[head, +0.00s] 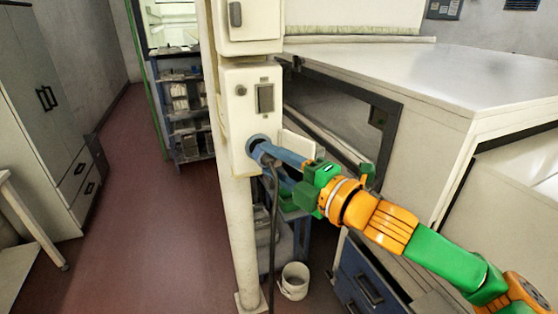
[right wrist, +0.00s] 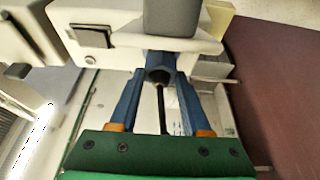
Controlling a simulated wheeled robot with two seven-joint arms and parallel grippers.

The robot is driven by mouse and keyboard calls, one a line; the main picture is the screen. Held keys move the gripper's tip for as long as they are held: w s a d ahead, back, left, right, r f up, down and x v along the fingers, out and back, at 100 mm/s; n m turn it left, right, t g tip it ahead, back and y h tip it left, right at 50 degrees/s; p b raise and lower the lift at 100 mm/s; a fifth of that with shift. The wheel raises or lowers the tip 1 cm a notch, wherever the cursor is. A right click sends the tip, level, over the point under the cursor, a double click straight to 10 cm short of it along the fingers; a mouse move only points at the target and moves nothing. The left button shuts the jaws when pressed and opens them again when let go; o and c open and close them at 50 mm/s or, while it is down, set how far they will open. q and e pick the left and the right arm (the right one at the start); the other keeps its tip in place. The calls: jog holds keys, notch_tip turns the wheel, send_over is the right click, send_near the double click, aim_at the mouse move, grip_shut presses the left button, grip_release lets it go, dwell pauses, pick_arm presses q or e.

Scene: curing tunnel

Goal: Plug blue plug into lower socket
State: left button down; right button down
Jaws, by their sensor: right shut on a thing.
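The lower socket box (head: 238,112) is white and mounted on a white post. A round blue socket opening (head: 257,141) is low on its front face. My right gripper (head: 272,154) reaches in from the right with its blue fingers at this opening. In the right wrist view, the gripper (right wrist: 160,78) is shut on the blue plug (right wrist: 159,60), whose front end meets the box. How deep the plug sits is hidden. A dark cable (head: 274,225) hangs down from the plug. My left gripper is not in view.
Another white box (head: 250,18) is higher on the post (head: 241,230). A large white machine (head: 440,80) stands at the right, with a blue drawer unit (head: 360,280) below. A white bucket (head: 294,281) is on the floor. The red floor at left is clear.

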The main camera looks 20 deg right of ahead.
jog(key=shift+w+a, duration=0.1)
jog(key=shift+w, duration=0.3)
jog(key=shift+p, duration=0.65)
dwell(1.5)
jog(key=shift+w+r+p, duration=0.1)
jog(key=shift+w+p, duration=0.25)
jog(key=shift+w, duration=0.1)
dwell(0.3)
jog(key=shift+c, duration=1.4)
grip_release()
jog(key=b+v, duration=0.6)
jog(key=v, duration=0.1)
